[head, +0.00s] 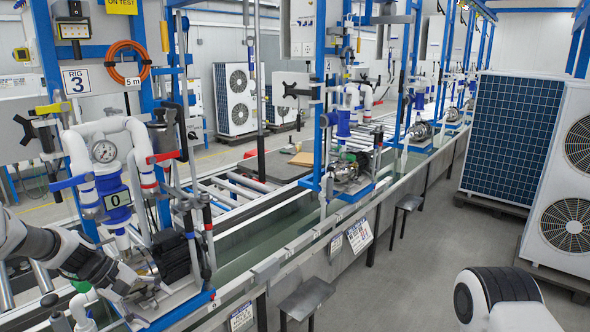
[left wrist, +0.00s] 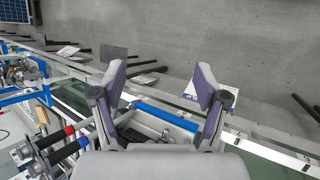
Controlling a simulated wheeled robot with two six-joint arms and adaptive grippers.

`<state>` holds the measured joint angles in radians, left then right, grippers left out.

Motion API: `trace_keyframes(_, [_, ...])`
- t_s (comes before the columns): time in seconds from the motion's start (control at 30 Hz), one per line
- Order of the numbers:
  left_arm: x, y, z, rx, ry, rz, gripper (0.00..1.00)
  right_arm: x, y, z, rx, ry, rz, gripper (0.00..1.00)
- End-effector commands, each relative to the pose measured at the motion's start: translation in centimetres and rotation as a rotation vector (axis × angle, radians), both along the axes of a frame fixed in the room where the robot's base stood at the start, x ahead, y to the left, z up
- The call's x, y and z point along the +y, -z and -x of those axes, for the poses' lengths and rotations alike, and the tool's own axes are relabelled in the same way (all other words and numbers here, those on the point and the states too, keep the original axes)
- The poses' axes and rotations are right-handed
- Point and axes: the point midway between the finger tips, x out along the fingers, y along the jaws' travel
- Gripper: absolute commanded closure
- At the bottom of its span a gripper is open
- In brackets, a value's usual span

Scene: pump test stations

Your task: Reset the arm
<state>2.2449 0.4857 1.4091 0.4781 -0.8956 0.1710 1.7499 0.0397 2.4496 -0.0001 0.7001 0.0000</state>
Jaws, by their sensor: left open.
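My left arm comes in from the left edge of the head view, low in front of the Rig 3 station. Its gripper (left wrist: 158,88) shows in the left wrist view with its two fingers wide apart and nothing between them. In the head view the gripper end (head: 128,284) is close to the rig's pump (head: 172,257), and I cannot tell whether they touch. A white and black link of my right arm shows at the bottom right of the head view; its gripper is out of view.
The Rig 3 station has white pipes, a gauge (head: 104,151), coloured valve handles and a blue frame. An orange hose coil (head: 127,64) hangs above. A water trough (head: 262,236) runs along the stations.

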Motion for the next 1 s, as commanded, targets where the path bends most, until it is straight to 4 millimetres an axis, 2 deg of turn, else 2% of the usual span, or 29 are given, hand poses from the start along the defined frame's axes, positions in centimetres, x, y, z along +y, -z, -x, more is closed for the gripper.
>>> trace_keyframes(0.03, [-1.5, 5.0, 1.9, 0.066, 0.033, -0.04, 0.26, 0.0, 1.2, 0.0, 0.0, 0.0, 0.0, 1.0])
trace_keyframes(0.1, [-3.2, 10.8, 5.1, 0.144, 0.082, -0.105, 0.26, 0.0, 2.0, 0.0, 0.0, 0.0, 0.0, 1.0])
trace_keyframes(0.17, [-4.5, 15.4, 8.2, 0.205, 0.13, -0.161, 0.26, 0.0, 2.7, 0.0, 0.0, 0.0, 0.0, 1.0])
trace_keyframes(0.2, [-5.2, 18.4, 10.6, 0.243, 0.166, -0.2, 0.26, 0.0, 3.1, 0.0, 0.0, 0.0, 0.0, 1.0])
trace_keyframes(0.27, [-6.2, 22.5, 14.5, 0.297, 0.226, -0.257, 0.26, 0.0, 3.8, 0.0, 0.0, 0.0, 0.0, 1.0])
trace_keyframes(0.3, [-6.8, 25.0, 17.4, 0.328, 0.272, -0.297, 0.26, 0.0, 4.3, 0.0, 0.001, 0.0, 0.0, 1.0])
trace_keyframes(0.37, [-7.4, 28.5, 22.0, 0.368, 0.351, -0.356, 0.26, 0.0, 5.0, 0.0, 0.001, 0.0, 0.0, 1.0])
trace_keyframes(0.43, [-7.9, 31.7, 27.9, 0.399, 0.461, -0.422, 0.26, 0.0, 5.8, 0.0, 0.0, 0.0, 0.0, 1.0])
trace_keyframes(0.47, [-8.1, 32.8, 30.6, 0.404, 0.515, -0.45, 0.26, 0.0, 6.2, 0.0, 0.0, 0.0, 0.0, 1.0])
trace_keyframes(0.5, [-8.2, 33.9, 34.3, 0.401, 0.597, -0.486, 0.26, 0.0, 6.7, 0.0, 0.0, 0.0, 0.0, 1.0])
trace_keyframes(0.53, [-8.3, 34.3, 37.1, 0.383, 0.666, -0.513, 0.26, 0.0, 7.0, 0.0, 0.0, 0.0, 0.0, 1.0])
trace_keyframes(0.57, [-8.3, 34.1, 39.1, 0.344, 0.726, -0.537, 0.26, 0.0, 7.0, 0.1, 0.0, 0.0, 0.0, 1.0])
trace_keyframes(0.6, [-8.4, 33.1, 40.2, 0.273, 0.781, -0.563, 0.26, 0.0, 6.7, 0.1, 0.001, 0.0, 0.0, 1.0])
trace_keyframes(0.67, [-8.5, 32.1, 40.4, 0.161, 0.814, -0.589, 0.26, 0.0, 6.5, 0.0, 0.001, 0.0, 0.0, 1.0])
trace_keyframes(0.83, [-8.8, 32.0, 36.9, -0.068, 0.812, -0.659, 0.26, 0.0, 6.5, 0.0, 0.0, 0.0, 0.0, 1.0])
trace_keyframes(1.0, [-8.7, 32.0, 36.4, -0.089, 0.811, -0.668, 0.26, 0.0, 6.5, 0.0, 0.0, 0.0, 0.0, 1.0])
